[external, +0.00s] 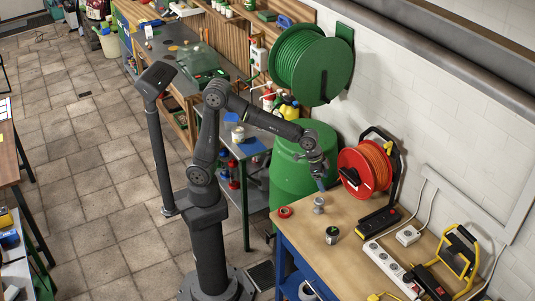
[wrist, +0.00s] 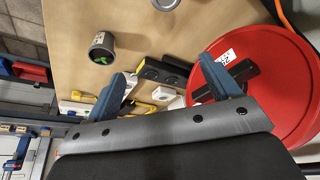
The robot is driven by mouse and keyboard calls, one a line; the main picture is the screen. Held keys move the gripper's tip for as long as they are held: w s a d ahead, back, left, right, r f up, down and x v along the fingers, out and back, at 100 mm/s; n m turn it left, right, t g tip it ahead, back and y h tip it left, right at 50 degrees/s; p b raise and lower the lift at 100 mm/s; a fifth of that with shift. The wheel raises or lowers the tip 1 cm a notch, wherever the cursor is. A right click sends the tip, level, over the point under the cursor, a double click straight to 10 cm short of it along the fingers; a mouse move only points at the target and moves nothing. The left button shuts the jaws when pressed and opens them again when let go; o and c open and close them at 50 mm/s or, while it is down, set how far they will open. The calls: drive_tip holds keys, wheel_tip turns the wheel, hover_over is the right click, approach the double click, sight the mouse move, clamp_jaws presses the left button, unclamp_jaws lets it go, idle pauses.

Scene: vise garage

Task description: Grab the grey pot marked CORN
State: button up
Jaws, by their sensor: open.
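The pot lies left of the left finger.
A small grey metal piece (external: 319,205) and a red ring (external: 285,212) lie behind the pot. A red cable reel (external: 365,172) stands close right of my gripper. A white power strip (external: 390,268) and black chargers lie to the right. A green barrel (external: 295,170) stands behind the table.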

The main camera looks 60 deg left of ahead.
drive_tip(key=s+d+f+m+h, duration=0.1)
drive_tip(key=s+d+m, duration=0.2)
drive_tip(key=s+d, duration=0.55)
approach(333, 231)
drive_tip(key=shift+m+g, duration=0.3)
drive_tip(key=shift+g, duration=0.1)
drive_tip(key=x, duration=0.4)
drive_tip(key=w+x, duration=0.1)
drive_tip(key=x, duration=0.2)
drive_tip(key=shift+r, duration=0.1)
drive_tip(key=shift+s+x, duration=0.15)
drive_tip(key=shift+x, duration=1.15)
drive_tip(key=shift+s+x, duration=0.1)
drive_tip(key=shift+x, duration=1.2)
drive_tip(key=c, duration=1.1)
